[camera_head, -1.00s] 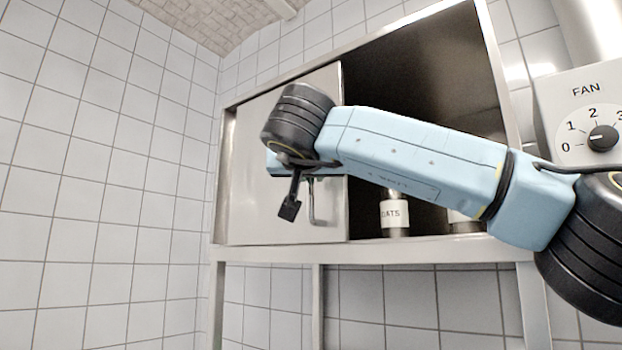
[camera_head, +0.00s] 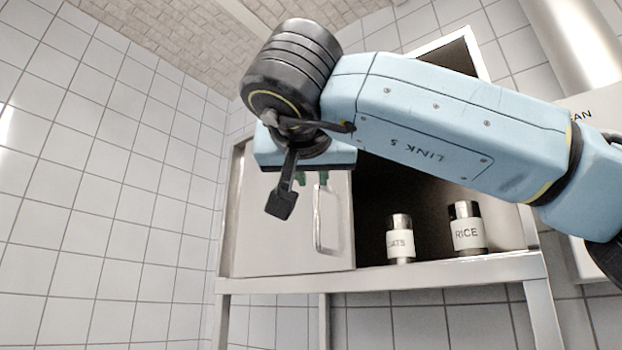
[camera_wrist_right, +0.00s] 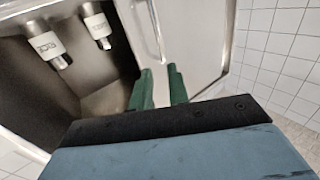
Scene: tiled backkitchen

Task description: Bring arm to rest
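My right arm crosses in front of a wall cabinet in the head view. My right gripper (camera_head: 312,180) points away from the camera, mostly hidden behind my blue wrist; only two green fingertips show. In the right wrist view the green fingers (camera_wrist_right: 160,80) stand apart with a gap and nothing held between them. The bar handle (camera_head: 319,225) of the cabinet's grey door (camera_head: 275,225) is just beyond the fingertips; it also shows in the wrist view (camera_wrist_right: 154,30). I cannot tell how close they are. My left gripper is not in view.
The cabinet's right half is open and dark inside. An oats jar (camera_head: 400,240) and a rice jar (camera_head: 467,232) stand upright on its shelf (camera_head: 440,273). A fan control panel (camera_head: 590,105) is at the right, partly behind my arm. Tiled wall (camera_head: 120,180) lies left.

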